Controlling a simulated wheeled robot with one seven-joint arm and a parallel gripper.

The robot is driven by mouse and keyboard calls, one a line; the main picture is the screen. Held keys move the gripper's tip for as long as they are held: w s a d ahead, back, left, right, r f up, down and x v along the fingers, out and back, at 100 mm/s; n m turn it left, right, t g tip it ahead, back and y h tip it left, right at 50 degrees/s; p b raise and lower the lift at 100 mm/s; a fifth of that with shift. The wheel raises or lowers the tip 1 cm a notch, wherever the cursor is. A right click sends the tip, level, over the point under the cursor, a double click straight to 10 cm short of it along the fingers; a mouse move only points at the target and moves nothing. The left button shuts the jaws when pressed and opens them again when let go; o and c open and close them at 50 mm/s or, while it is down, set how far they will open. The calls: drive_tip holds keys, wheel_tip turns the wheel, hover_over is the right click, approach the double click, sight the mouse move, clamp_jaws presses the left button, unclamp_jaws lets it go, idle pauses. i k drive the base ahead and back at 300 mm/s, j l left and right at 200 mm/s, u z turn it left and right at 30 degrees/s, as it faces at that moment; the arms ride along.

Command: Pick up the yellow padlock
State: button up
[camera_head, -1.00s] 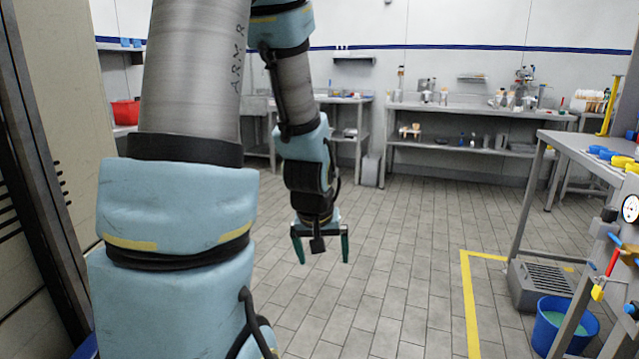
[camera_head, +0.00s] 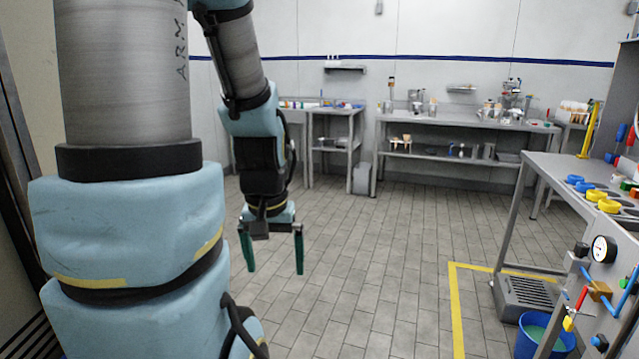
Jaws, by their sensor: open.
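A small yellow padlock (camera_head: 568,324) hangs at the lower end of a red handle (camera_head: 581,298) on the front of the grey bench at the right edge. It is small in this view and its shackle is hard to make out. My gripper (camera_head: 275,266) is left of the middle, pointing down over the tiled floor. Its two green fingers are apart with nothing between them. It is far to the left of the padlock and not touching anything.
The right bench (camera_head: 545,165) carries blue and yellow rings. A pressure gauge (camera_head: 603,249) and pipes are near the padlock. A blue bucket (camera_head: 530,345) and a grey box (camera_head: 524,296) stand below. The floor between is clear.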

sight(568, 325)
drive_tip(key=i+l, duration=0.1)
drive_tip(key=l, duration=0.25)
drive_tip(key=i+l, duration=0.1)
drive_tip(key=l, duration=0.25)
drive_tip(key=i+l, duration=0.1)
drive_tip(key=l, duration=0.3)
drive_tip(key=i+l, duration=0.1)
drive_tip(key=l, duration=0.25)
